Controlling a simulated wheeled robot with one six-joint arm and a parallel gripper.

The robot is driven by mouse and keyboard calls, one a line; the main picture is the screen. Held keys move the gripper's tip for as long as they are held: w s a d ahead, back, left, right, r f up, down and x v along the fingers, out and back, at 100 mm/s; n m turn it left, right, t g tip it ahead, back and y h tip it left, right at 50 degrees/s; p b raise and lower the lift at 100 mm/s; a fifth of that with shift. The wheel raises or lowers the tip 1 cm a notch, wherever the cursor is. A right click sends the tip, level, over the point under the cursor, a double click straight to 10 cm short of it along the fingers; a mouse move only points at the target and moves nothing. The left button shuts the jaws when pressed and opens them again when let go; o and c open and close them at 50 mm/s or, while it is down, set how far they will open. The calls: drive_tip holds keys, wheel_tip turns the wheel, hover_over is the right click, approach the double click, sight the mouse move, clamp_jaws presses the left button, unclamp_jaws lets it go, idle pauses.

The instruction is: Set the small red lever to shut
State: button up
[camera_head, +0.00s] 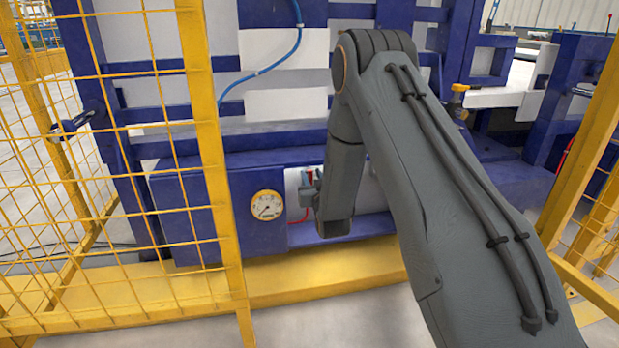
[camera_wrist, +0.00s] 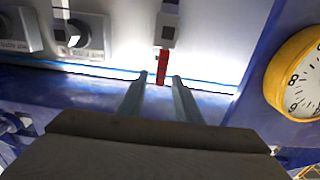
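The small red lever (camera_wrist: 162,66) hangs down in the wrist view from a grey square fitting (camera_wrist: 167,32) on a white surface. In the head view a small bit of red (camera_head: 309,175) shows by my gripper (camera_head: 306,190), mostly hidden by my arm. My gripper (camera_wrist: 161,77) is open. Its two fingers stand apart, with the lever's lower end in line with the gap between their tips. I see clear space on both sides of the lever, and cannot tell how deep it sits between the fingers.
A round yellow-rimmed gauge (camera_head: 267,205) is on the blue machine; it also shows in the wrist view (camera_wrist: 301,75). A yellow mesh fence (camera_head: 205,120) stands at the left.

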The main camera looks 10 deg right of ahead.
drive_tip(key=shift+w+b, duration=0.35)
drive_tip(key=shift+w, duration=0.85)
clamp_jaws()
